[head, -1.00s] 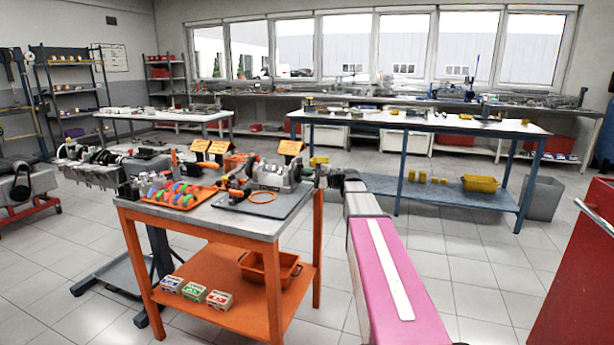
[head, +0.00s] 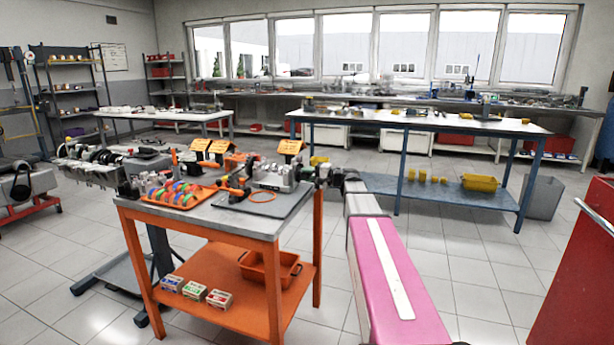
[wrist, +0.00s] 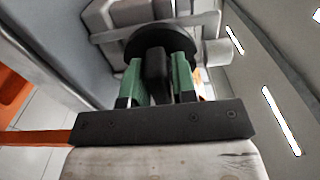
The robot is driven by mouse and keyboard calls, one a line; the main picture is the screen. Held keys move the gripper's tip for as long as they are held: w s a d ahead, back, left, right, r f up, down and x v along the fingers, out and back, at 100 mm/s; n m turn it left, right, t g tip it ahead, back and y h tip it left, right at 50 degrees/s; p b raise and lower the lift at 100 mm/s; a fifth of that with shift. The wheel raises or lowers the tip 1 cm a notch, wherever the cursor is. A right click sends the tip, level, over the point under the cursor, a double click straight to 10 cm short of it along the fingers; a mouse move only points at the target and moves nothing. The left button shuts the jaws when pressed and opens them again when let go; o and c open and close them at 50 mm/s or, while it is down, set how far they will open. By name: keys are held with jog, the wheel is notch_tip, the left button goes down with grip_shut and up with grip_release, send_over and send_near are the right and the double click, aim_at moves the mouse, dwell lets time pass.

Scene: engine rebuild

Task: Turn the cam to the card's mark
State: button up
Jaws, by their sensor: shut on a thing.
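In the wrist view my gripper (wrist: 157,75) has its two green fingers closed on a black block-like handle (wrist: 156,66). The handle stands in front of a dark round disc (wrist: 132,46) on a pale grey metal body. This looks like the cam with its grip, but no mark on it can be read. In the head view the grey metal unit (head: 272,177) sits on the dark mat at the orange cart's right end, and my gripper (head: 318,173) is at its right side. Small orange cards (head: 290,147) stand behind it, their print too small to read.
The orange cart (head: 230,222) carries an orange tray (head: 178,194) of coloured rings, a drill-like tool (head: 238,182) and an orange ring (head: 262,196). Small boxes and an orange bin (head: 268,268) are on its lower shelf.

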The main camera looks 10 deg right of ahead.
jog(key=o, duration=0.8)
jog(key=v, duration=1.1)
jog(key=s+a+f+n+g+h, duration=0.1)
jog(key=s+a+f+g+h, duration=0.3)
jog(key=f, duration=0.6)
jog(key=s+a+f+n+g+h, duration=0.1)
jog(key=s+a+f+h, duration=0.1)
jog(key=s+a+f, duration=0.55)
jog(key=s+f+n+g+h, duration=0.1)
jog(key=s+f+h, duration=0.2)
jog(key=s+f, duration=0.1)
jog(key=s+f+n+g+h, duration=0.1)
jog(key=s+f+h, duration=0.2)
jog(key=s+f, duration=0.2)
jog(key=s+d+f+n+g+h, duration=0.1)
jog(key=s+f+n+g+h, duration=0.1)
jog(key=s+f, duration=0.3)
jog(key=shift+f+h, duration=0.8)
jog(key=shift+f, duration=0.05)
